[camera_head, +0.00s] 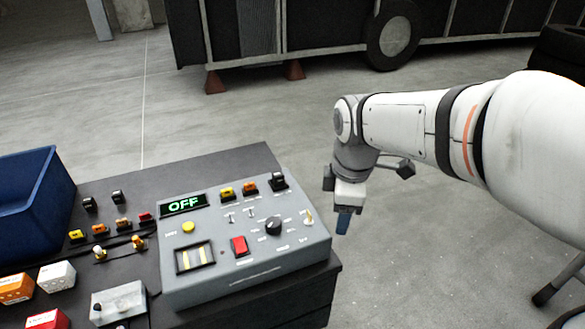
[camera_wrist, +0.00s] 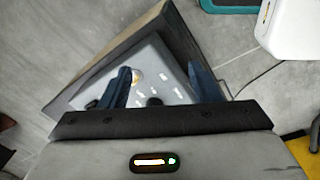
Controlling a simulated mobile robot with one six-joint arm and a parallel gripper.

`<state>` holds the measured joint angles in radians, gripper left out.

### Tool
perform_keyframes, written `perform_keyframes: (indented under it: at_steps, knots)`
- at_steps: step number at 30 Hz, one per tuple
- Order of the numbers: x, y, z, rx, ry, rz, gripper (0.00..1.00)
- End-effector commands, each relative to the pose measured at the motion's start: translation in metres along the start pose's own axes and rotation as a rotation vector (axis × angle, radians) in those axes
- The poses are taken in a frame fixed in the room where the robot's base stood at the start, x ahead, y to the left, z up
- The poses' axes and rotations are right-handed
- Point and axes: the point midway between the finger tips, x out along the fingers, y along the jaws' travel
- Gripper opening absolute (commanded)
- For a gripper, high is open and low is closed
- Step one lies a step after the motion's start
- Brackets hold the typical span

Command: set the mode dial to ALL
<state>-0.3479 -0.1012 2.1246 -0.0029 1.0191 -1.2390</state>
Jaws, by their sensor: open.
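The grey control panel (camera_head: 247,267) lies on the dark bench, its green display (camera_head: 184,205) reading OFF. A round black knob (camera_head: 273,226) has small labels around it, too small to read. A cream pointer knob (camera_head: 308,217) stands near the panel's right edge. I cannot tell by lettering which is the mode dial. My gripper (camera_head: 343,222) hangs right of the panel, apart from it. In the wrist view its blue fingers (camera_wrist: 163,85) are spread and empty, with the cream knob (camera_wrist: 136,76) and black knob (camera_wrist: 154,101) beyond them, the latter partly hidden.
A red rocker switch (camera_head: 239,246), a yellow button (camera_head: 188,227) and coloured toggles (camera_head: 249,187) crowd the panel. A blue bin (camera_head: 38,207), small boxes (camera_head: 57,276) and loose switches stand on the bench (camera_head: 215,170) at left.

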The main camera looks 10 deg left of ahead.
Motion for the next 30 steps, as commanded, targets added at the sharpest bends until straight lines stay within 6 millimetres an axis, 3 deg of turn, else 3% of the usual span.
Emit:
perform_keyframes:
  at_steps: [1,6,12,20,30]
  knots:
    - [0.001,0.009,-0.021,-0.173,0.000,-0.017,0.57]
    - [0.008,0.029,-0.081,-0.726,0.010,-0.060,0.57]
    - [0.015,0.036,-0.131,-1.160,0.028,-0.091,0.57]
    - [0.029,0.036,-0.147,-1.317,0.037,-0.103,0.57]
    - [0.081,0.030,-0.145,-1.315,0.037,-0.103,0.57]
